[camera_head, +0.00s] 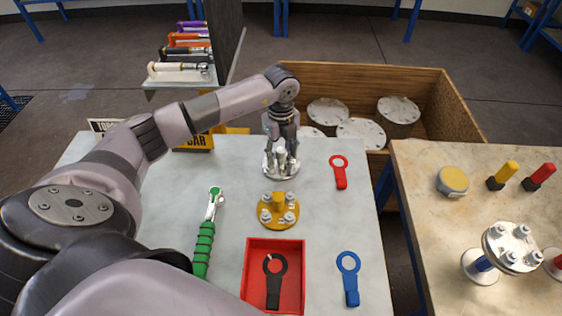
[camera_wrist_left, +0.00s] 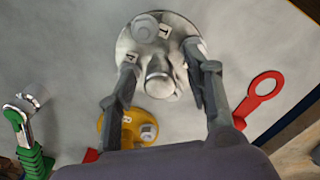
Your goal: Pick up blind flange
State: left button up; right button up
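A grey metal flange disc (camera_head: 281,172) with a central post and bolts lies on the grey table below my left gripper (camera_head: 281,138). In the left wrist view the flange (camera_wrist_left: 150,45) shows a bolt and small number labels. The fingers of my left gripper (camera_wrist_left: 161,78) stand apart on either side of its central post, with visible gaps to the post. A yellow flange (camera_head: 278,211) with bolts and a post lies nearer to me; it is partly hidden by a finger in the wrist view (camera_wrist_left: 127,127). My right gripper is not in view.
A green-handled ratchet (camera_head: 204,243), a red tray (camera_head: 247,275) holding a black ring-ended tool, and red (camera_head: 340,172) and blue (camera_head: 350,280) ring-ended tools lie around. A wooden crate (camera_head: 440,105) with flanged vessels stands behind. A second table (camera_head: 420,190) is at right.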

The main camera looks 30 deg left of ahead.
pick_arm(q)
grip_shut()
jog(key=shift+w+r, duration=0.1)
jog(key=shift+r, duration=0.05)
dwell(0.4)
